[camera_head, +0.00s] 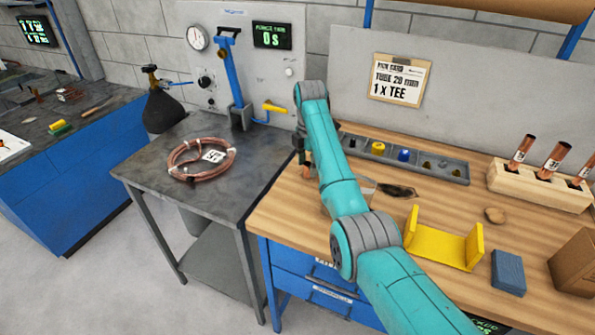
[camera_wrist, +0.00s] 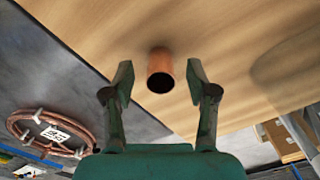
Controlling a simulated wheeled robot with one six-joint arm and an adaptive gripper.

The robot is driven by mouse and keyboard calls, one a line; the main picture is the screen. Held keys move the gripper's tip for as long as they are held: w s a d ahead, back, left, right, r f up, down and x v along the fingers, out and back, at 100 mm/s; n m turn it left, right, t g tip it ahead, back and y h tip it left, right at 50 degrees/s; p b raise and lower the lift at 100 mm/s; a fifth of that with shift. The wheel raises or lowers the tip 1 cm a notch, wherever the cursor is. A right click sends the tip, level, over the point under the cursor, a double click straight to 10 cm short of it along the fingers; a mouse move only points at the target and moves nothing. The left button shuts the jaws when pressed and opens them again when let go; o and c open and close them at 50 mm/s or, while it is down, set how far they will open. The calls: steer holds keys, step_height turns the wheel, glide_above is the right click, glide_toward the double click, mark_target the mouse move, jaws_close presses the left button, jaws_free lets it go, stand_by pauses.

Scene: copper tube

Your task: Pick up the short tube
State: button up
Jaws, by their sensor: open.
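A short copper tube (camera_wrist: 160,72) shows in the wrist view with its dark open end towards me, against the wooden bench top. My gripper (camera_wrist: 160,84) is open, with one finger to each side of the tube and a visible gap on both sides. In the head view my gripper (camera_head: 304,160) is over the left part of the wooden bench, largely hidden by my arm. A small copper-coloured patch (camera_head: 306,173) beside it appears to be the tube. Whether the tube touches the gripper's palm cannot be told.
A grey parts tray (camera_head: 455,173), a yellow bracket (camera_head: 443,250), a blue block (camera_head: 508,272) and a wooden rack (camera_head: 535,187) with copper tubes are on the bench (camera_head: 400,207). A copper coil (camera_head: 178,168) lies on the grey table to the left.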

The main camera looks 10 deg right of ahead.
steer(key=shift+d+f, duration=0.15)
steer(key=shift+f, duration=0.25)
jaws_close()
steer(key=shift+r, duration=0.1)
